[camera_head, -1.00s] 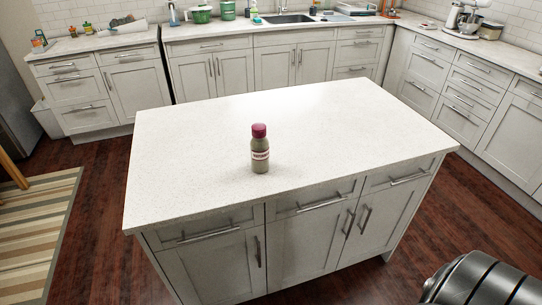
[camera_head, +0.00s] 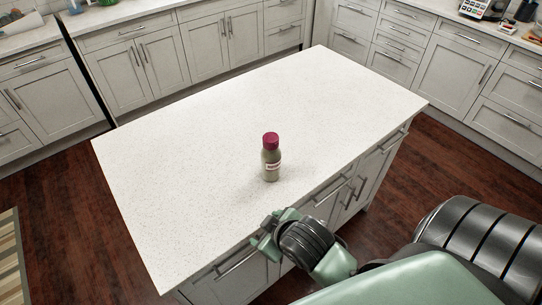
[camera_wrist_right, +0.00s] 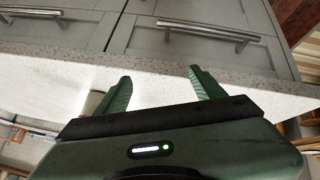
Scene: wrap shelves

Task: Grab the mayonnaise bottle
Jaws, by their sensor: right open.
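The mayonnaise bottle (camera_head: 271,160) stands upright on the white island top, near its front edge. It has a dark red cap, a greenish-beige body and a pale label with red. My right gripper (camera_head: 262,232) is at the island's front edge, nearer to me than the bottle and apart from it. In the right wrist view my right gripper (camera_wrist_right: 160,85) has its two green fingers spread, with nothing between them. I cannot make out the bottle for sure in that view. My left gripper is not in view.
The island top (camera_head: 200,120) is otherwise bare. Drawer and door handles (camera_head: 238,262) stick out from its front, close to my right gripper. Counters with cabinets (camera_head: 225,35) run along the back and right. A striped rug (camera_head: 10,250) lies at the left.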

